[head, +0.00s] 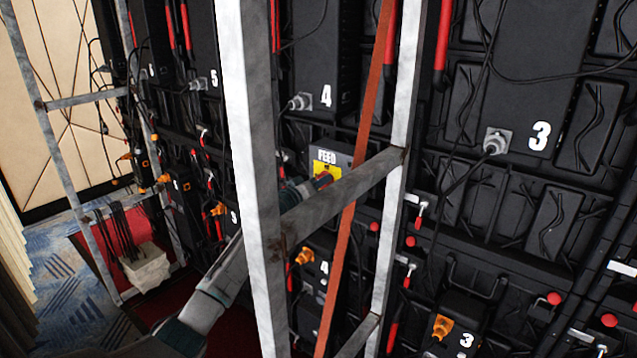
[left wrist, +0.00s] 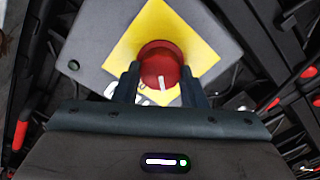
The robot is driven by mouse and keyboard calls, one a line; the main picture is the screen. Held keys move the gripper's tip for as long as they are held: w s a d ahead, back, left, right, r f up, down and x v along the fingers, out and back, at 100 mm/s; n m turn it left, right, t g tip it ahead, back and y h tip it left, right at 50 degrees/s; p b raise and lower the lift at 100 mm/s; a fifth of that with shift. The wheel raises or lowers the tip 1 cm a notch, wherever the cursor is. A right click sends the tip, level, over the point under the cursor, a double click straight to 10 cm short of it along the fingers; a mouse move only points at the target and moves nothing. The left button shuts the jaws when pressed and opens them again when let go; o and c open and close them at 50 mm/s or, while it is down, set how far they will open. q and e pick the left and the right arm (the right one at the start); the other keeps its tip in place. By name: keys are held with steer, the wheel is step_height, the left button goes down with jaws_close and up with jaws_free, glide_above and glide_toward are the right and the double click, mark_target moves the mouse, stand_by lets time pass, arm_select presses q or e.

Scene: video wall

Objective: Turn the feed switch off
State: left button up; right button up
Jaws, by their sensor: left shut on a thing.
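The feed switch is a red round knob (left wrist: 158,58) on a yellow plate (left wrist: 198,38), set on a grey box marked FEED (head: 327,156). In the head view the knob (head: 322,180) is small and partly covered by my gripper. My left gripper (left wrist: 160,78) is shut on the knob, with one dark finger on each side. In the left wrist view a white mark on the knob points toward the gripper's palm. In the head view the left gripper (head: 309,187) is partly hidden behind the metal frame. My right gripper is not in view.
A grey metal ladder-like frame (head: 246,150) stands before the wall, and my left arm passes behind its upright. An orange strap (head: 369,110) hangs close to the box. Black panels with cables, red handles and orange plugs (head: 443,327) fill the wall. A weight (head: 147,268) stands left.

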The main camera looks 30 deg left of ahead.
arm_select(q)
steer(key=shift+a+f+n+p, duration=0.1)
steer(key=shift+n+p, duration=1.2)
steer(key=shift+n, duration=2.8)
steer(key=o, duration=1)
steer(key=s, duration=1)
steer(key=shift+s+a+p, duration=0.4)
steer(key=shift+a, duration=0.05)
steer(key=shift+f, duration=0.1)
